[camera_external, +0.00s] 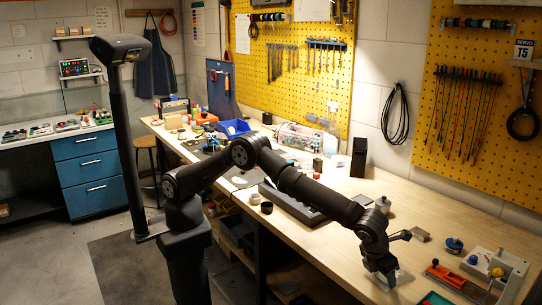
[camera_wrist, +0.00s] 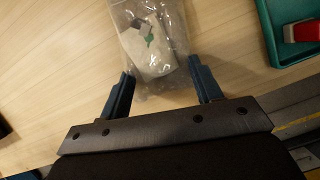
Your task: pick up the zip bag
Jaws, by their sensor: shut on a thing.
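The zip bag (camera_wrist: 150,40) is clear plastic with a whitish item with a green mark inside. In the wrist view it lies at the top middle, with its near end between my fingers. My gripper (camera_wrist: 160,88) is shut on this near end, one blue finger on each side. In the external view my gripper (camera_external: 388,278) is low at the bench's front edge, and the bag (camera_external: 402,278) shows as a small pale patch beside it. I cannot tell whether the bag is clear of the bench top.
A green tray (camera_wrist: 278,30) with a red and white item (camera_wrist: 302,30) lies right of the bag. A fixture with red and yellow parts (camera_external: 497,268) stands at the bench's right end. A blue round item (camera_external: 454,245) lies behind. Bare wood (camera_wrist: 50,60) is left of the bag.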

